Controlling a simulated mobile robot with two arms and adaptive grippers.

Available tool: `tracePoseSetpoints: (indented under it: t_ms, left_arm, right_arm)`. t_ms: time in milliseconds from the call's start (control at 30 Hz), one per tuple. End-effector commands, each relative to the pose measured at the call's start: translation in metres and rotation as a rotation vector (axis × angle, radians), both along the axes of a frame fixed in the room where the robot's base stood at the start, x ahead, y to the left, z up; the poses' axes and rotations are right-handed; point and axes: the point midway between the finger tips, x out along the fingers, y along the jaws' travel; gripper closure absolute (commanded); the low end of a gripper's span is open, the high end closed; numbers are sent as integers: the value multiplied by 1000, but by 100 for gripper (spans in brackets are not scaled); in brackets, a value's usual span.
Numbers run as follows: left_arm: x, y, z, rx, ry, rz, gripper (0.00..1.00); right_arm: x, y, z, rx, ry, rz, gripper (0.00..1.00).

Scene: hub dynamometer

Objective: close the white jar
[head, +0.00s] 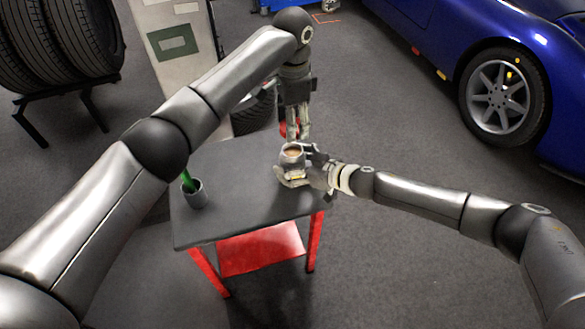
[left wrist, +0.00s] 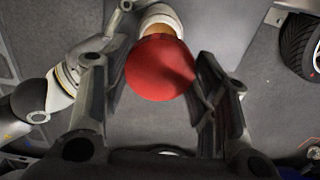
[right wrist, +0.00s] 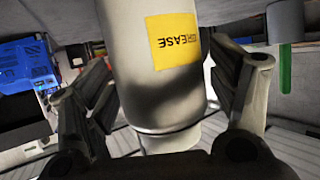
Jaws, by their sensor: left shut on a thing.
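The white jar (head: 292,162) stands upright and open at the table's far right part, with tan stuff showing inside its mouth. In the right wrist view the jar (right wrist: 150,60) appears upside down, with a yellow GREASE label. My right gripper (head: 300,177) has its fingers on both sides of the jar, close against its wall. My left gripper (head: 291,135) points down and is shut on the round red lid (left wrist: 160,68). The lid is just above and behind the jar in the head view, apart from its mouth. In the left wrist view the lid partly covers the jar (left wrist: 162,18).
A grey cup (head: 195,195) with a green thing in it stands at the left of the dark table (head: 240,215), which has red legs. The table's middle is clear. Tyres on a rack (head: 60,50) and a blue car (head: 480,50) stand farther off.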

Motion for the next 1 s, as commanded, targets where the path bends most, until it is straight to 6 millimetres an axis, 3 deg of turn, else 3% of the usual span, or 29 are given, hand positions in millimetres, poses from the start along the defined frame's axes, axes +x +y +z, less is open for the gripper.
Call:
tracePoseSetpoints:
  t_ms: [67,400,567,833,1000]
  left_arm:
    - [0,0,0,0,0,0,53]
    - [0,0,0,0,0,0,53]
    - [0,0,-6,0,2,0,53]
    - [-1,0,-44,-1,4,0,53]
    - [0,0,-50,0,0,0,53]
  right_arm:
    - [0,0,0,0,0,0,36]
    - [0,0,0,0,0,0,80]
    - [0,0,0,-1,1,0,80]
    - [0,0,0,-1,1,0,80]
    - [0,0,0,-1,1,0,80]
